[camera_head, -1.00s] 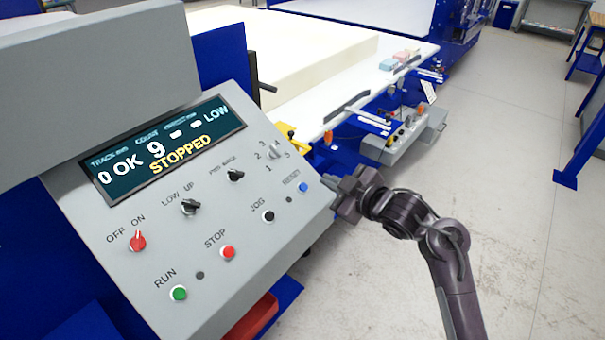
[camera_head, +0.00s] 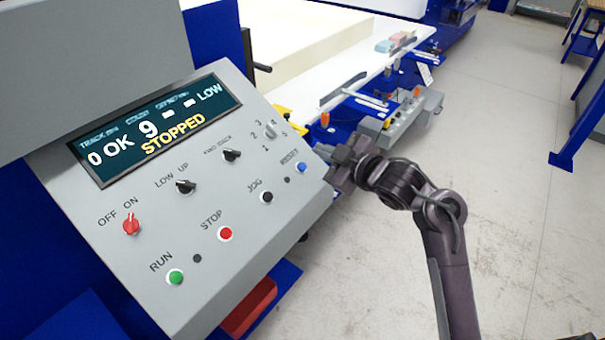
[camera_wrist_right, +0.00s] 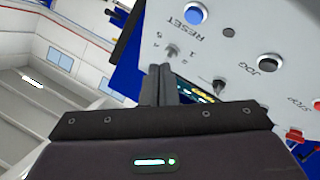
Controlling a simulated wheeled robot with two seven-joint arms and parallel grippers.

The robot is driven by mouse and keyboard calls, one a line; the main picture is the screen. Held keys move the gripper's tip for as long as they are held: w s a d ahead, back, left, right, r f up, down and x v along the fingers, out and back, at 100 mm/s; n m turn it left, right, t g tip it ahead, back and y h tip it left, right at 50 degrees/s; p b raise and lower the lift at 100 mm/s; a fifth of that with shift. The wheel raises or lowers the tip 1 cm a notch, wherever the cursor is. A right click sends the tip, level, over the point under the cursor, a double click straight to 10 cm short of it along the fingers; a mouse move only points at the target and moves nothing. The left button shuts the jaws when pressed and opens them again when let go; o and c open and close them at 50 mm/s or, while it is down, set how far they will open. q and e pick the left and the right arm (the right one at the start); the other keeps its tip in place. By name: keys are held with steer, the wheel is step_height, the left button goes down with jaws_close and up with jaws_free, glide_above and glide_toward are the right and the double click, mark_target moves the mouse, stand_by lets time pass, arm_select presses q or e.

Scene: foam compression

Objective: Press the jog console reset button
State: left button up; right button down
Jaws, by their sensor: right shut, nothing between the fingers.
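The grey jog console (camera_head: 140,270) has a sloped panel with a screen (camera_head: 155,128) reading "STOPPED". The blue RESET button (camera_head: 300,168) is at the panel's upper right edge, and it also shows in the right wrist view (camera_wrist_right: 195,12). The black JOG button (camera_head: 267,197) lies below and left of it. My right gripper (camera_head: 328,158) is shut and empty, just right of the RESET button. In the right wrist view its closed fingers (camera_wrist_right: 158,82) appear below and left of the button, with a gap in the picture. My left gripper is not in view.
The panel also carries a green RUN button (camera_head: 176,277), a red STOP button (camera_head: 225,233), a red switch (camera_head: 131,224) and black knobs. A white table with a foam block (camera_head: 300,45) stands behind.

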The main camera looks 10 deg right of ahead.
mark_target(302, 167)
steer(key=f+b, duration=0.1)
steer(key=w+a+f+b, duration=0.1)
steer(key=f, duration=0.1)
steer(key=w+f+b, duration=0.1)
steer(key=shift+a+f+b, duration=0.2)
steer(key=shift+a+b, duration=0.1)
steer(key=shift+b, duration=0.1)
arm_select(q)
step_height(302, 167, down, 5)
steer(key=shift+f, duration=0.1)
arm_select(e)
steer(key=shift+w+a+f, duration=0.1)
steer(key=shift+w+f, duration=0.05)
stand_by(1.3)
arm_select(q)
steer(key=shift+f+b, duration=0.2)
steer(key=shift+b, duration=0.1)
arm_select(e)
steer(key=shift+w+a+f, duration=0.15)
steer(key=shift+w+f, duration=0.05)
steer(key=shift+f, duration=0.15)
